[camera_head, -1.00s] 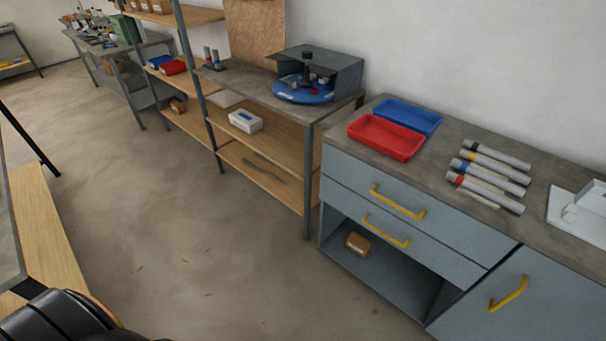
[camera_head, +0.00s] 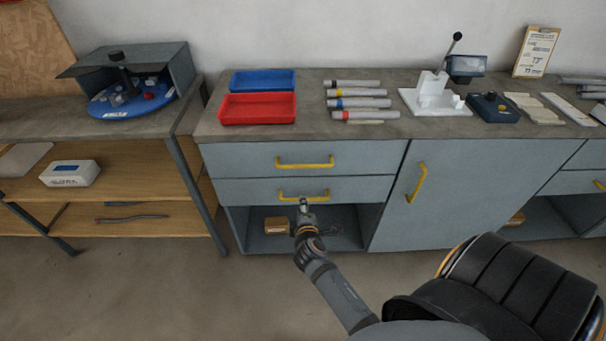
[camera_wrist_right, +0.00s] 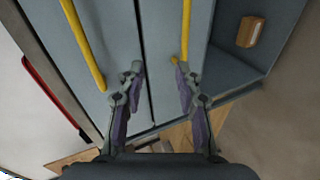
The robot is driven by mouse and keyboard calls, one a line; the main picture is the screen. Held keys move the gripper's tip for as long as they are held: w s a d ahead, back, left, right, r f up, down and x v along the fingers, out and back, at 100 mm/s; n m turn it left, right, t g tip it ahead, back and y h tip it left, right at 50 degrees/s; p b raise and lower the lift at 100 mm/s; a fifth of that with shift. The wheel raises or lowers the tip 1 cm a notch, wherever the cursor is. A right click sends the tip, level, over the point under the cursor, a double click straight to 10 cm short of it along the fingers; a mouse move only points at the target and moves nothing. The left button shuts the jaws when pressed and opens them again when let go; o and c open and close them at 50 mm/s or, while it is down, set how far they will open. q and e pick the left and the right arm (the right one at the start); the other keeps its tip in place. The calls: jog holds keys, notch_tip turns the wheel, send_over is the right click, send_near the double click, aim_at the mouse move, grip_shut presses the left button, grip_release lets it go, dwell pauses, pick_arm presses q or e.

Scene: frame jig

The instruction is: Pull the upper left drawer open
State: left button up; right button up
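The upper left drawer (camera_head: 241,158) is a grey-blue front in the cabinet below the trays, flush and closed. Its yellow bar handle (camera_head: 304,162) also shows in the right wrist view (camera_wrist_right: 83,43). The lower drawer (camera_head: 241,192) is closed too, with its own yellow handle (camera_head: 322,195), seen at the right wrist view's upper middle (camera_wrist_right: 186,30). My right gripper (camera_wrist_right: 158,70) is open and empty. Its fingers straddle the seam between the drawer fronts; one fingertip is close to the lower handle's end, contact unclear. The upper handle is outside the fingers. My left gripper is out of view.
A red tray (camera_head: 257,121) and a blue tray (camera_head: 263,73) sit on the worktop (camera_head: 305,119) with several grey tubes. An open bay below the drawers holds a brown box (camera_head: 276,225). A cupboard door (camera_head: 460,195) is to the right. A shelf rack stands left.

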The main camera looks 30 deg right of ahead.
jog(key=t+h, duration=0.1)
jog(key=h, duration=0.1)
send_near(306, 167)
jog(key=x, duration=1)
jog(key=shift+w+d+f, duration=0.1)
jog(key=shift+w, duration=0.25)
grip_shut()
